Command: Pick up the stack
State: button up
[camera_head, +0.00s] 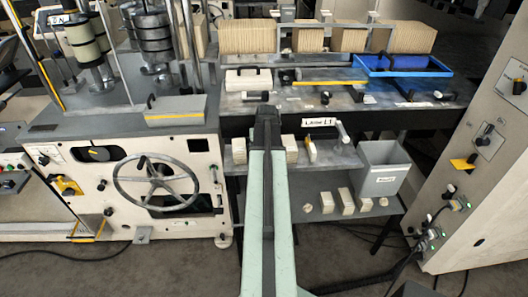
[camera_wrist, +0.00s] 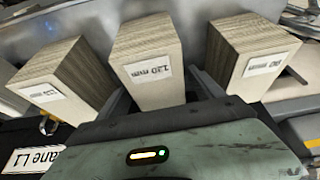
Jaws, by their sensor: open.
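In the wrist view three layered, block-like stacks stand side by side, with pale fronts and striped grey-brown sides. The middle stack (camera_wrist: 150,62) has a label that reads 120 mm upside down. The left stack (camera_wrist: 62,82) and the right stack (camera_wrist: 247,54) also carry white labels. My gripper (camera_wrist: 163,92) is open, with a dark finger near each side of the middle stack's lower part. Contact cannot be told, and the wrist housing hides the stack's bottom. In the head view my arm hides the gripper; small pale stacks (camera_head: 290,148) stand on the shelf beside it.
A grey bin (camera_head: 383,170) stands right of the shelf stacks, and more small stacks (camera_head: 346,201) are on the lower shelf. A blue tray (camera_head: 405,66) lies on the table above. A machine with a handwheel (camera_head: 156,181) is at left; a control cabinet (camera_head: 480,145) is at right.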

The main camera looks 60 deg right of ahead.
jog(key=shift+f, duration=0.25)
jog(key=c, duration=1.6)
jog(key=shift+r, duration=0.1)
